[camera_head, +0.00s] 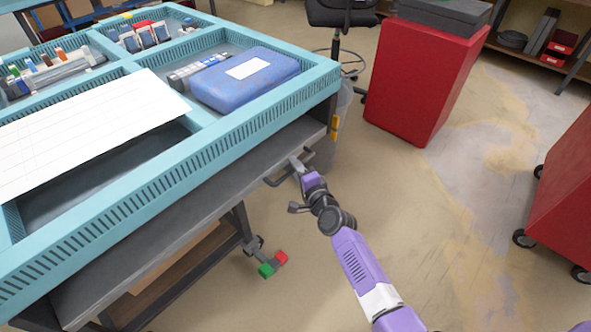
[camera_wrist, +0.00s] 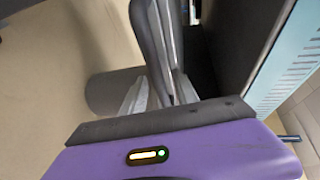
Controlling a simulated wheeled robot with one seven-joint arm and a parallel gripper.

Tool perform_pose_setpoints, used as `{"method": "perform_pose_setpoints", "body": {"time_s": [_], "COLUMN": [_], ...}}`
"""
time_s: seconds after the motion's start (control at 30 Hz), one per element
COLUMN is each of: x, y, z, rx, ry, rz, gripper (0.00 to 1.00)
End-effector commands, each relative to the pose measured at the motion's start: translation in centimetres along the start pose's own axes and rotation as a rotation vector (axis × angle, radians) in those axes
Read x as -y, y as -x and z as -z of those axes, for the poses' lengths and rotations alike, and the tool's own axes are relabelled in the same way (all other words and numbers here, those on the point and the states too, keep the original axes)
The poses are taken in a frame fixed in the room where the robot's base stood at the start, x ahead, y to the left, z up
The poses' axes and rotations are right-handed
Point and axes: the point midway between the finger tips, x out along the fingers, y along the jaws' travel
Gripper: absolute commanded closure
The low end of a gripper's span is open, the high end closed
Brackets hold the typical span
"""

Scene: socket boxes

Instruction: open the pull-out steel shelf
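The pull-out steel shelf (camera_head: 190,222) is a grey slab under the turquoise worktop, its front edge standing a little out past the worktop's side. Its bar handle (camera_head: 273,182) is near the shelf's right end. My gripper (camera_head: 298,166) is at this handle, reaching in from the lower right. In the wrist view the grey handle bar (camera_wrist: 158,45) runs down between the two fingers (camera_wrist: 160,95), which lie close against it on both sides. The dark shelf front (camera_wrist: 238,40) is just right of the bar. The exact finger contact is partly hidden.
The turquoise worktop (camera_head: 225,135) holds a blue case (camera_head: 245,80), a white sheet (camera_head: 80,130) and small boxes. A red cabinet (camera_head: 422,85) stands behind and another (camera_head: 565,190) at right. The floor (camera_head: 440,250) between them and the shelf is clear.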

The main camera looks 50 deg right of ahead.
Motion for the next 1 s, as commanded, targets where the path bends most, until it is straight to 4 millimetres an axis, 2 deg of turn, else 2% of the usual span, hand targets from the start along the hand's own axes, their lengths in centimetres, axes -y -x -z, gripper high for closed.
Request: {"method": "perform_pose_setpoints", "body": {"time_s": [0.33, 0.5, 1.0], "x": [0.01, 0.00, -0.02], "y": [-0.34, -0.33, -0.32], "z": [0.01, 0.01, 0.00], "rx": [0.000, 0.000, 0.000], "ry": [0.001, 0.001, 0.001], "rz": [0.000, 0.000, 0.000], "gripper": [0.66, 0.99, 1.00]}}
